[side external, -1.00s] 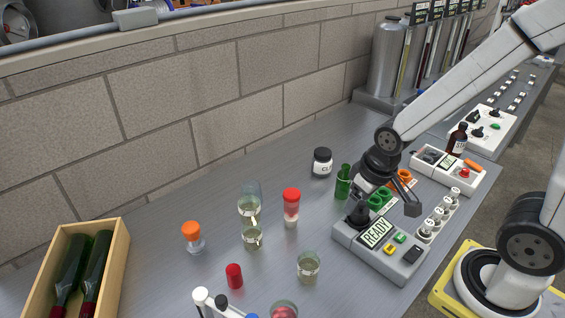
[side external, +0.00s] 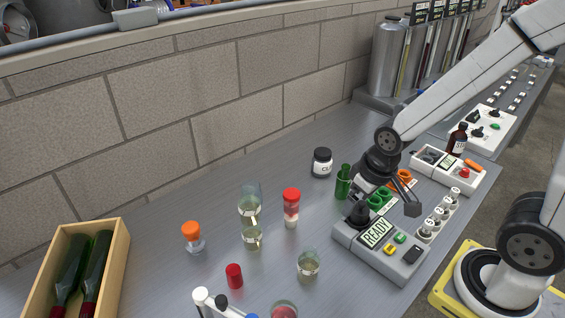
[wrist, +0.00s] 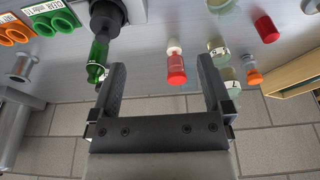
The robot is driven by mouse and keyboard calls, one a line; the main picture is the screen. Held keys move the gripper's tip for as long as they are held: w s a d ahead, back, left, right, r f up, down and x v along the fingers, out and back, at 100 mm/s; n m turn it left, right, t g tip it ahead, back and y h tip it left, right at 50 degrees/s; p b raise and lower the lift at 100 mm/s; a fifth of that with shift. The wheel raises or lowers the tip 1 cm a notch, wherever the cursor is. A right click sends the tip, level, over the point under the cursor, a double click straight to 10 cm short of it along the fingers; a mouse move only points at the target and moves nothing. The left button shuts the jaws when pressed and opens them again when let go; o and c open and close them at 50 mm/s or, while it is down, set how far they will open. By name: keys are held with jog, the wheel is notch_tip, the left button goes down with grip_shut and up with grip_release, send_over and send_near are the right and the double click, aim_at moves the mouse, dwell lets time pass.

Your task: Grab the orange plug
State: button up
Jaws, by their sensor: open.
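An orange plug (side external: 191,229) caps a small clear flask at the left of the bench in the side view; it also shows at the right in the wrist view (wrist: 253,77). Another orange piece (side external: 474,164) lies in a white tray at the right. My gripper (wrist: 160,62) is open and empty, pointing down over the bench. In the side view it is beside the grey READY box, well to the right of the flask. In the wrist view a red-capped vial (wrist: 176,68) shows between the fingers, and a green tube (wrist: 97,62) is by the left finger.
The READY box (side external: 383,262) has green and orange rings behind it. A wooden bottle crate (side external: 117,262) is far left; a brick wall (side external: 190,95) runs behind.

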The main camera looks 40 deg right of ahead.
aim_at(191, 229)
jog(key=shift+r, duration=0.1)
jog(key=shift+w+v, duration=0.5)
jog(key=shift+v, duration=1.8)
jog(key=w+a+m+g+y, duration=0.2)
jog(key=w+a+m+y, duration=0.6)
jog(key=w, duration=0.6)
jog(key=w+a+m+g+y, duration=0.1)
jog(key=w+a+m+y, duration=0.5)
jog(key=w+a+m, duration=0.7)
notch_tip(191, 229, down, 15)
jog(key=w+n, duration=0.1)
jog(key=n, duration=0.2)
jog(key=shift+n, duration=0.3)
jog(key=shift+w+a+f, duration=0.1)
jog(key=shift+a+f, duration=0.05)
jog(key=shift+f, duration=0.1)
jog(key=shift+x, duration=2.55)
